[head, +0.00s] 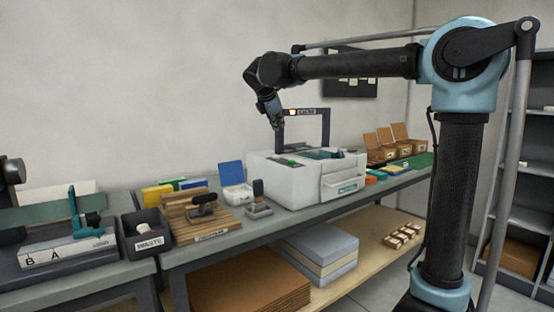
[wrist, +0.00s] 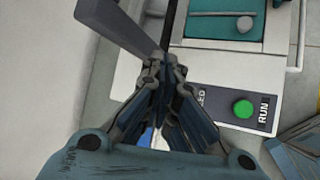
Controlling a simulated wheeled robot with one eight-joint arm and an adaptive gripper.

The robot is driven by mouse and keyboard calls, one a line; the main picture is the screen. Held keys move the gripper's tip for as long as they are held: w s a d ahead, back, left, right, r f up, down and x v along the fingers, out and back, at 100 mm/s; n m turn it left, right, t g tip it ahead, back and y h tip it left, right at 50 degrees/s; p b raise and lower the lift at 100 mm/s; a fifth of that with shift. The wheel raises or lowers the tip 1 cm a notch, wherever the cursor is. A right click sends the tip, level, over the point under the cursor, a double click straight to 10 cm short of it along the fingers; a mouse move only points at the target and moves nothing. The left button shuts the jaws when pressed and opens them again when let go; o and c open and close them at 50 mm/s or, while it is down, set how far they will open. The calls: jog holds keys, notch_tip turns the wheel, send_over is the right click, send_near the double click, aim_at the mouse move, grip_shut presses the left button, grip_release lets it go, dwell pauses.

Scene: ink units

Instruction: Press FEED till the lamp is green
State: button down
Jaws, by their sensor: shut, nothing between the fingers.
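The white machine (head: 305,180) stands on the bench, with a dark gantry frame (head: 326,128) over it. A small lamp (head: 292,112) on the frame's left glows yellow. In the wrist view a dark control panel (wrist: 225,110) carries a round green button (wrist: 243,109) labelled RUN. Left of it, a label ending in "ED" shows partly beside my fingers; the button there is hidden behind them. My gripper (wrist: 163,68) is shut and empty, pointing down at that end of the panel. In the head view my gripper (head: 279,126) is above the machine's left part. I cannot tell whether it touches.
The gantry frame stands close to my gripper. A teal bed (wrist: 220,22) lies beyond the panel. Left on the bench are a wooden block with a handle (head: 203,212), a WASTE bin (head: 146,240) and a blue-lidded box (head: 233,180). Open brown boxes (head: 385,148) stand to the right.

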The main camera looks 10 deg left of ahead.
aim_at(277, 156)
jog(key=shift+f, duration=4.1)
jog(key=shift+f, duration=0.15)
jog(key=shift+f, duration=0.2)
jog(key=shift+f, duration=0.5)
jog(key=shift+r, duration=0.95)
jog(key=shift+r, duration=2.5)
